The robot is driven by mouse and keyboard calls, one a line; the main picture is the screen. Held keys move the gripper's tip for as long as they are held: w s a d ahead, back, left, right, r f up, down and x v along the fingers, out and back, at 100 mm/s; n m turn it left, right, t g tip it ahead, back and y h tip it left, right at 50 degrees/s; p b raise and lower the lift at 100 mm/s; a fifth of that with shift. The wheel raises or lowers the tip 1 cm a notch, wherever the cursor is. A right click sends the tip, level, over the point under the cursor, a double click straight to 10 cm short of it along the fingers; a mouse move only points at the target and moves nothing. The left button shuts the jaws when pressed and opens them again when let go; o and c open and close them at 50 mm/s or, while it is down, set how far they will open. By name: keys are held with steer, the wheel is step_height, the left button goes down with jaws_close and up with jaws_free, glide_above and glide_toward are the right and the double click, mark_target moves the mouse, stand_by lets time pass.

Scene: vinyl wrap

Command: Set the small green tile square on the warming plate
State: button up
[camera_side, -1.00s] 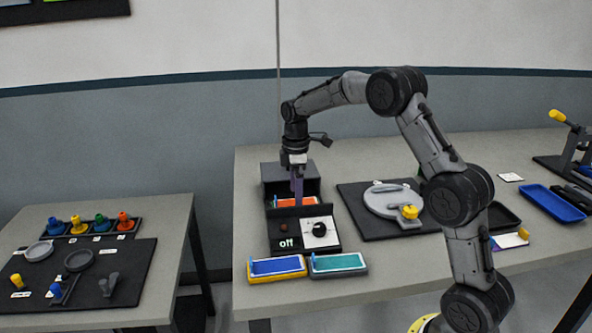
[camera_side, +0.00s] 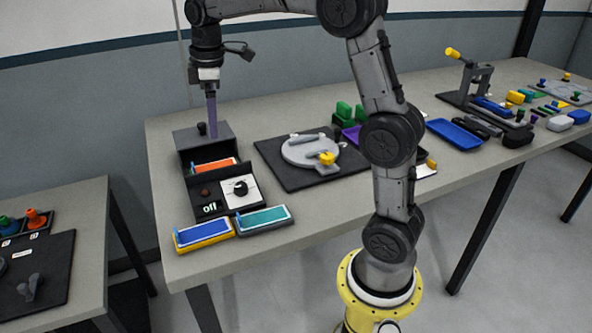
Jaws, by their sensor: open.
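A dark heater-like unit (camera_side: 183,170) stands at the left end of the table, with an "off" label, a black dial on a white panel and a dark raised box at its back. I take it for the warming plate, but cannot be sure. An orange tile (camera_side: 213,167) lies in its recess. A teal-green tile (camera_side: 264,218) lies in a grey tray at the unit's front right; whether it is the small green tile is unclear. My gripper (camera_side: 213,136) points down at the raised box, its purple fingers seen nearly edge-on and apparently empty. Contact with the box cannot be told.
A blue tile (camera_side: 203,232) in a yellow tray sits left of the teal one, near the front edge. A dark mat (camera_side: 284,176) with a grey round press (camera_side: 305,150) lies to the right. A blue tray (camera_side: 454,134) and several small items stand farther right.

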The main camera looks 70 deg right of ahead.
steer(key=s+a+r+m+t, duration=0.2)
steer(key=s+a+m, duration=0.35)
steer(key=s, duration=0.85)
steer(key=s+a+f+m+t, duration=0.1)
steer(key=s+a+f, duration=0.1)
steer(key=s, duration=0.3)
steer(key=s+a+f+t, duration=0.1)
steer(key=s+a+f, duration=0.2)
steer(key=s, duration=0.3)
steer(key=shift+s+f+m, duration=0.15)
steer(key=shift+s+m, duration=0.05)
steer(key=shift+m, duration=0.15)
